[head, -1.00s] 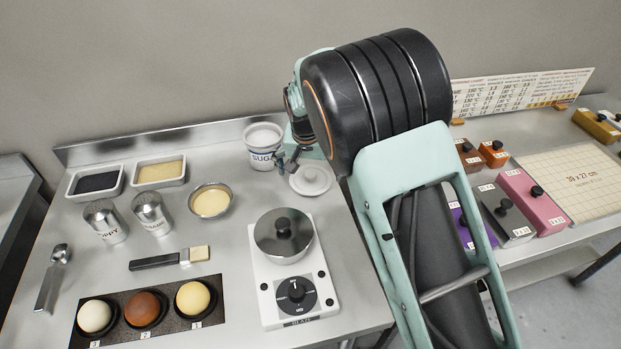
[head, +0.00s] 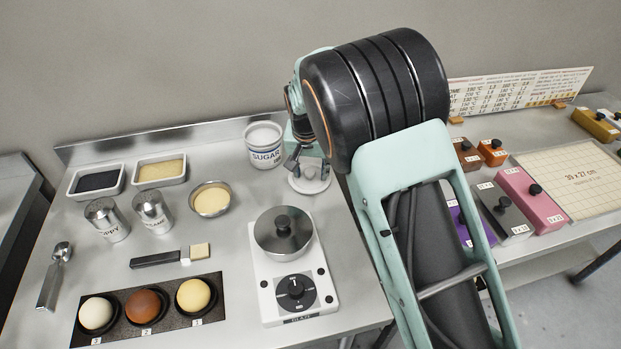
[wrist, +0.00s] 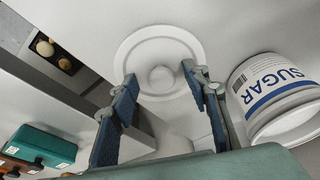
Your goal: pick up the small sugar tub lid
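The sugar tub lid (head: 309,184) is a white round disc with a small knob, lying flat on the steel table in front of the sugar tub (head: 264,146). In the wrist view the lid (wrist: 158,52) is at the top middle, its knob between the tips of my gripper (wrist: 159,78). The fingers are apart, one on each side of the knob, with visible gaps. In the head view my gripper (head: 308,164) is right over the lid and hides part of it. The open white tub (wrist: 279,95) stands close to the right finger in the wrist view.
A white scale with a round steel lidded pan (head: 284,235) stands in front of the lid. A bowl of yellow contents (head: 211,199) and two shakers (head: 152,211) are to the left. The steel backsplash (head: 160,141) runs behind.

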